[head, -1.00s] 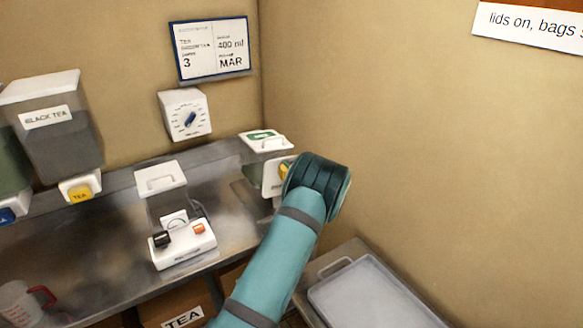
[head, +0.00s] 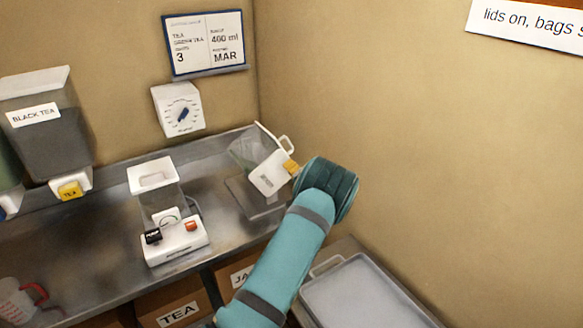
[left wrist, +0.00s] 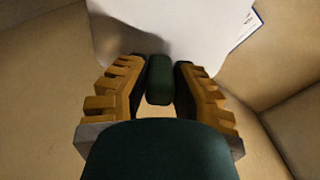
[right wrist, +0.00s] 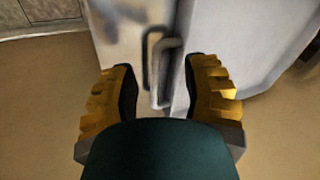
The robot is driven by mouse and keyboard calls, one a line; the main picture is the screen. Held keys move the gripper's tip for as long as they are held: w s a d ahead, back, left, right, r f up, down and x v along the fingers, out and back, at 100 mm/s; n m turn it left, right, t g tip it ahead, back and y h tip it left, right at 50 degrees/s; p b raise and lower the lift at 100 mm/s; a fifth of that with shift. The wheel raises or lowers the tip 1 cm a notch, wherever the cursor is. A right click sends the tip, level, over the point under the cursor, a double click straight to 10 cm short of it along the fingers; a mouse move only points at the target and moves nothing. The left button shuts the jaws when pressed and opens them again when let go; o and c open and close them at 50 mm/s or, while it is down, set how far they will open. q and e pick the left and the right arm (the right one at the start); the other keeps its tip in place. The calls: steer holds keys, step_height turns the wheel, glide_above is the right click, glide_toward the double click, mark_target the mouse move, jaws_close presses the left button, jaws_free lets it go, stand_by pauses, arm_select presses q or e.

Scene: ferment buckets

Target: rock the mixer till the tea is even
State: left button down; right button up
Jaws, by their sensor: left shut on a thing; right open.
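The mixer (head: 267,176), a box with a white end panel, clear sides and a white top handle, is tilted above a grey stand (head: 250,200) at the right end of the counter. My left gripper (head: 292,167) is at its right side, shut on a dark green grip (left wrist: 159,80) in front of a white face (left wrist: 170,30) in the left wrist view. A greyish-green tint shows through the clear wall; I cannot tell how even the tea is. My right gripper (right wrist: 160,95) is open in the right wrist view, with a grey bar handle (right wrist: 165,70) on a pale cabinet between its fingers.
A white device with knobs (head: 175,240) stands left of the mixer on the steel counter (head: 95,240). A black tea dispenser (head: 45,130) and a dial timer (head: 180,110) are behind. A grey tray (head: 360,295) lies at the lower right, and a jug (head: 18,300) at lower left.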

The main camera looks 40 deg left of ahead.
mark_target(287, 173)
arm_select(q)
steer(key=m, duration=0.1)
steer(key=f+m, duration=0.1)
steer(key=m, duration=0.1)
steer(key=f+m, duration=0.1)
steer(key=shift+w+m, duration=0.3)
steer(key=shift+f+m+b, duration=0.25)
steer(key=shift+f+m, duration=0.15)
steer(key=shift+m, duration=0.5)
steer(key=shift+f+m+b, duration=0.25)
steer(key=shift+f+m, duration=0.15)
steer(key=shift+m, duration=0.5)
steer(key=shift+s, duration=0.1)
steer(key=c, duration=0.8)
jaws_free()
steer(key=shift+a+f, duration=0.1)
steer(key=shift+f, duration=0.05)
steer(key=v, duration=1.2)
